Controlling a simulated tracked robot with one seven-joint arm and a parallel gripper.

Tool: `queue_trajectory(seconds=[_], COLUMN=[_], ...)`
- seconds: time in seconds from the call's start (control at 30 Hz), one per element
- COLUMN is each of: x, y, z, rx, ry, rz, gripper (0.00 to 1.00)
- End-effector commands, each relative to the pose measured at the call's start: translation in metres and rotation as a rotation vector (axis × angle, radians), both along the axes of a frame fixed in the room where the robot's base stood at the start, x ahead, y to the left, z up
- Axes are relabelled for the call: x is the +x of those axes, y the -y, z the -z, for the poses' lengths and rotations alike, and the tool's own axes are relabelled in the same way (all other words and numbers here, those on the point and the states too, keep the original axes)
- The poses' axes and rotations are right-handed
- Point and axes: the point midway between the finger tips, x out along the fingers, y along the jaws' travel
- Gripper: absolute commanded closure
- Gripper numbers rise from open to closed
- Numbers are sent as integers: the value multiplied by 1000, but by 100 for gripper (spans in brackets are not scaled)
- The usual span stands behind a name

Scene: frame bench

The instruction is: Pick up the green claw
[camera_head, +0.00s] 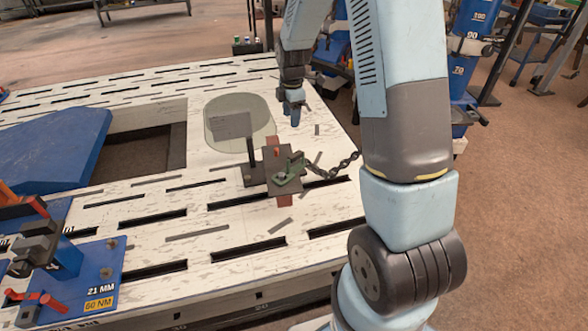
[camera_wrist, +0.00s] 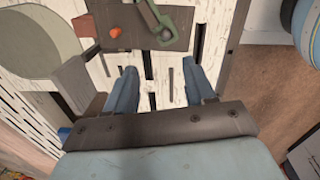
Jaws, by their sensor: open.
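The green claw (camera_head: 289,173) lies on a dark plate (camera_head: 278,187) on the slotted white bench, with a dark chain (camera_head: 340,165) running from it to the right. In the wrist view the claw (camera_wrist: 163,21) shows at the top, on the brown plate, partly cut off by the picture's edge. My gripper (camera_head: 292,112) is above the bench, behind the claw in the head view, apart from it. In the wrist view my gripper (camera_wrist: 161,66) has its two blue fingers spread, with only bench surface between them.
An orange knob (camera_wrist: 115,32) stands on the plate beside the claw. A grey upright panel (camera_head: 232,126) rises just left of it. A greenish round-ended pad (camera_head: 226,107) lies behind. A blue fixture (camera_head: 85,275) with red levers is at front left; the bench has a rectangular opening.

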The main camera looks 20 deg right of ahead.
Motion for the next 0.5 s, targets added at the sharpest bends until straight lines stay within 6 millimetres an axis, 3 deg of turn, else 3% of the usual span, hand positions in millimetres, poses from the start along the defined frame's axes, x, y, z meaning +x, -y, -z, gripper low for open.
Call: queue_trajectory(seconds=[0.03,0.2,0.33,0.5], x=[6,21,27,30], y=[0,-1,-2,-2], z=[20,72,99,117], rx=[-5,-14,-16,-17], ry=[-20,-57,-74,-85], rz=[-50,-216,-303,-356], gripper=[46,46,46,46])
